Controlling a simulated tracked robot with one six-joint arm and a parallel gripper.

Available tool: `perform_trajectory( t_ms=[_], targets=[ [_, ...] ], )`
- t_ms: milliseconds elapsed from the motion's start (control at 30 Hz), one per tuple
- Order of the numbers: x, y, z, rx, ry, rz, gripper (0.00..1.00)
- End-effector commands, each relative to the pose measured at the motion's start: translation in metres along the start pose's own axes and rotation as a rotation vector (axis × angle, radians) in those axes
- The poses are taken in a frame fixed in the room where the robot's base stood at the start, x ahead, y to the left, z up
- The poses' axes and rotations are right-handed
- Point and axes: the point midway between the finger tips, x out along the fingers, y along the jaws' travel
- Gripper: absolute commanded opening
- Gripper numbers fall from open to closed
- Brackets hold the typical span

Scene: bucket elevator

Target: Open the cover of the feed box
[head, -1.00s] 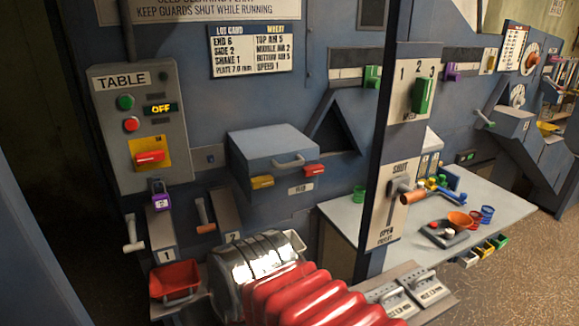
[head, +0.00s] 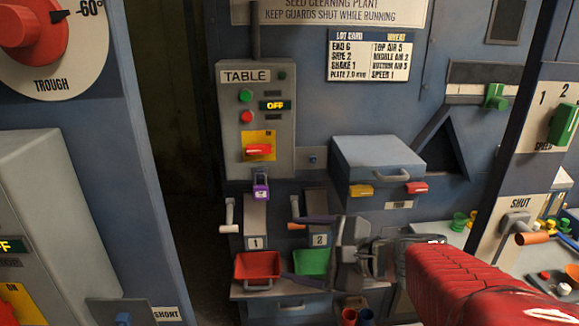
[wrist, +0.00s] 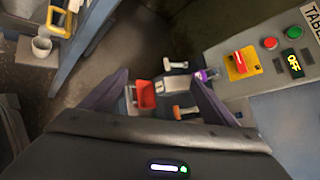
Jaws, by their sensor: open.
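A blue-grey box (head: 376,160) with a lid and a grey handle (head: 390,177) on its front stands out from the wall in the head view; its lid looks closed. It looks like the feed box, but its small label is not legible. A yellow latch (head: 361,190) and a red latch (head: 416,188) sit on its front. My gripper (head: 287,248) is open and empty, below and left of the box, in front of the chutes. In the wrist view its two fingers (wrist: 160,85) are spread wide; the box is not recognisable there.
The TABLE panel (head: 256,120) reads OFF, with a purple padlock (head: 261,188) below it. A red bin (head: 257,266) and a green bin (head: 312,262) stand under chutes 1 and 2. A post with a SHUT lever (head: 526,239) stands at the right.

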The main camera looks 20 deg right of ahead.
Motion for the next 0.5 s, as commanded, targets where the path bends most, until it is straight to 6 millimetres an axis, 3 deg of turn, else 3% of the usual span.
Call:
perform_trajectory(
  t_ms=[267,500],
  targets=[
    [-0.040,-0.081,-0.071,0.441,-0.024,-0.365,0.81],
    [-0.106,-0.131,-0.149,0.761,-0.063,-0.708,0.81]
  ],
)
